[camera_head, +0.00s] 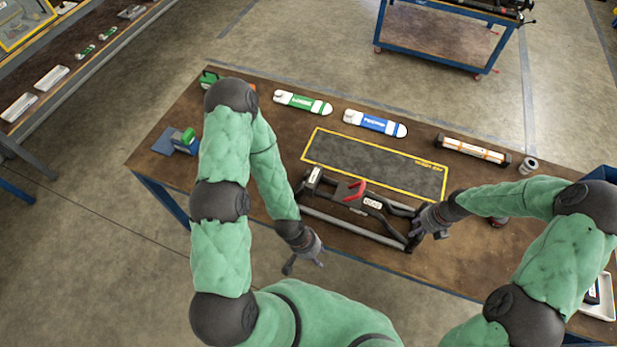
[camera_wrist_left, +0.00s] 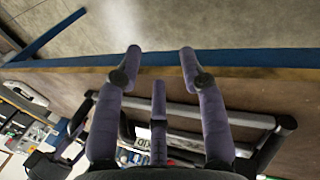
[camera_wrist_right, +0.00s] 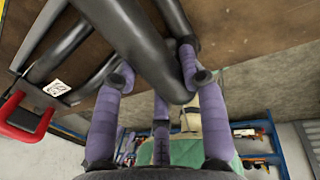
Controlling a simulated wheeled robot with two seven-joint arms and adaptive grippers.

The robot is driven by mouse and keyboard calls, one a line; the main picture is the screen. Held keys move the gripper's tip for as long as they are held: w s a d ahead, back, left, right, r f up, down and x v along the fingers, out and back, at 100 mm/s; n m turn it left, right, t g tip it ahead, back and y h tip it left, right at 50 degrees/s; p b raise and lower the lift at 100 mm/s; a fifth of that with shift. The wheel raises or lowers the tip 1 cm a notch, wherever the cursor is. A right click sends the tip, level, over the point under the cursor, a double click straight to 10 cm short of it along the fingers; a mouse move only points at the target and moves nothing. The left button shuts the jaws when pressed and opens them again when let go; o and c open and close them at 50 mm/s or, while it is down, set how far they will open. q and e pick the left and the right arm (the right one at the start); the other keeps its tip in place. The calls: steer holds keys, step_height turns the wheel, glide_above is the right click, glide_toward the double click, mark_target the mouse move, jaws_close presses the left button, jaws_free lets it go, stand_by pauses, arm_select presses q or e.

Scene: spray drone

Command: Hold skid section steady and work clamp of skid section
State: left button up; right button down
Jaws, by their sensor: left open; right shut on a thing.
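The skid section (camera_head: 352,232) is a dark frame with grey tubes, lying near the front edge of the workbench. Its red clamp (camera_head: 353,191) sits on top near the middle, and a red part also shows at the left of the right wrist view (camera_wrist_right: 28,118). My right gripper (camera_head: 415,228) is shut on the black tube at the skid section's right end; the tube (camera_wrist_right: 150,50) passes between its fingers. My left gripper (camera_head: 304,266) is open and empty, in front of the skid section's left end and the bench edge. In the left wrist view its fingers (camera_wrist_left: 160,68) are spread.
A dark mat with a yellow border (camera_head: 372,166) lies behind the skid section. A green-labelled piece (camera_head: 303,103), a blue-labelled piece (camera_head: 375,123) and a long strapped box (camera_head: 473,151) lie along the far side. A small can (camera_head: 529,166) stands at right. A white tray (camera_head: 603,311) is at the lower right.

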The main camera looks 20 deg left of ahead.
mark_target(314, 179)
arm_select(q)
steer(key=shift+w, duration=0.1)
steer(key=c, duration=0.6)
steer(key=w+a+n, duration=0.1)
steer(key=w, duration=0.1)
steer(key=w+a+n, duration=0.2)
steer(key=w, duration=0.1)
steer(key=w+a+r+n, duration=0.1)
steer(key=w+a, duration=0.1)
steer(key=shift+w+n, duration=0.3)
jaws_close()
steer(key=w+a+r+n, duration=1.1)
steer(key=w+a+r, duration=0.4)
steer(key=w+a, duration=0.15)
steer(key=d+f, duration=0.7)
steer(key=f, duration=0.2)
steer(key=shift+s+f+g, duration=0.15)
steer(key=shift+s+g, duration=0.15)
